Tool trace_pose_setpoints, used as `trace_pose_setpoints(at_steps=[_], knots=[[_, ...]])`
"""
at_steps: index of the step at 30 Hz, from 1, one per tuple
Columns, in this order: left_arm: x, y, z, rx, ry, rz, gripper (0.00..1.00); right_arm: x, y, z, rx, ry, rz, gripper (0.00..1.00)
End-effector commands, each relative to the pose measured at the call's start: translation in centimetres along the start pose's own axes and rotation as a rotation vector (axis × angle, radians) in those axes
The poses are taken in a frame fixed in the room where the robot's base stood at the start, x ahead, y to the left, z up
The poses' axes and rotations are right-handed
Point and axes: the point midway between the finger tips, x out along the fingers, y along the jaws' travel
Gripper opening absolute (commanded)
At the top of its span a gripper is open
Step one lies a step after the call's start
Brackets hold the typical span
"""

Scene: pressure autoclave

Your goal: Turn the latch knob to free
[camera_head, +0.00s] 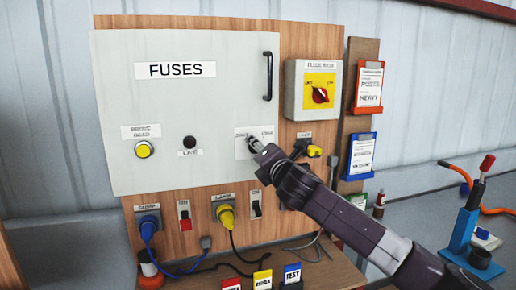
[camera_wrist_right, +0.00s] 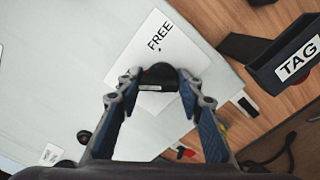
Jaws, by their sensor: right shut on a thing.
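The latch knob (camera_wrist_right: 158,74) is small and black. It sits on a white label plate (camera_head: 243,146) low on the right side of the grey FUSES cabinet door (camera_head: 200,90). In the right wrist view, the word FREE (camera_wrist_right: 160,36) is printed on the plate (camera_wrist_right: 180,62) beside the knob. My right gripper (camera_head: 256,144) reaches in from the right in the head view and covers much of the knob. In the wrist view, its two fingers (camera_wrist_right: 158,84) are shut on the knob, one on each side. My left gripper is not in view.
A black door handle (camera_head: 268,76) and a red rotary switch (camera_head: 320,95) are above my gripper. A padlock with a yellow part (camera_head: 313,151) hangs close to its right. Blue and yellow plugs (camera_head: 226,215) with cables are below. A TAG holder (camera_wrist_right: 290,62) shows in the wrist view.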

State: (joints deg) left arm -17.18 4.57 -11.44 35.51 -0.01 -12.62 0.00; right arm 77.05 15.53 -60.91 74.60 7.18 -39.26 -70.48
Motion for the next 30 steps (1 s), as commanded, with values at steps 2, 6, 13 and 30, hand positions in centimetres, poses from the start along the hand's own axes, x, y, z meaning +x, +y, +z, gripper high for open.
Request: trace_pose_setpoints(at_steps=[2,6,13,30], knots=[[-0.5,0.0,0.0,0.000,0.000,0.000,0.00,0.0,0.2,0.0,0.063,0.003,0.002,0.10],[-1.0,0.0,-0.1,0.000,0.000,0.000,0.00,0.0,0.2,0.1,0.191,0.003,0.002,0.10],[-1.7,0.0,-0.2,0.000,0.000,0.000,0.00,0.0,0.2,0.1,0.410,0.003,0.003,0.10],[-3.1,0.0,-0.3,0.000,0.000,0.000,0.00,0.0,0.0,0.3,0.952,0.002,0.003,0.10]])
